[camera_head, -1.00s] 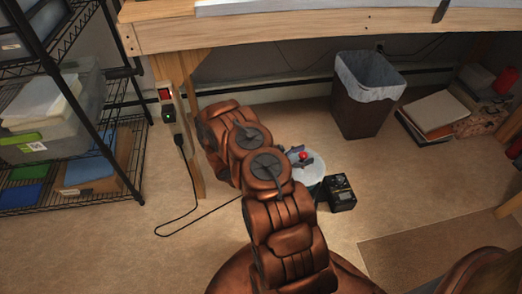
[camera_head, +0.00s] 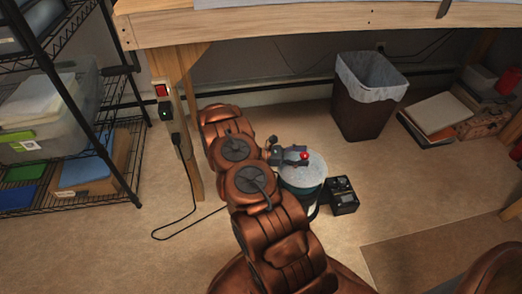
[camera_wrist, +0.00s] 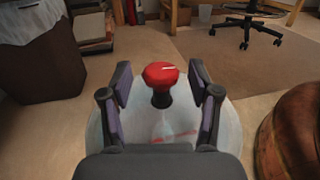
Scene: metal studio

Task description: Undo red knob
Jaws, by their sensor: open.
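The red knob (camera_wrist: 160,75) sits on a dark stem above a round pale top (camera_wrist: 226,137) in the wrist view. It has a white mark on its face. In the head view the knob (camera_head: 305,156) is small, above the pale round top (camera_head: 302,172) of a dark container on the floor. My gripper (camera_wrist: 159,87) is open, with one finger on each side of the knob and a gap on both sides. In the head view my gripper (camera_head: 292,155) is beside the knob, partly hidden by my arm.
A black box (camera_head: 342,196) stands right of the container. A lined waste bin (camera_head: 365,105) and several books (camera_head: 436,113) are behind. A workbench (camera_head: 300,30) is above, with a leg (camera_head: 187,120) and cord to the left. A wire shelf (camera_head: 110,170) is far left. Floor to the right is open.

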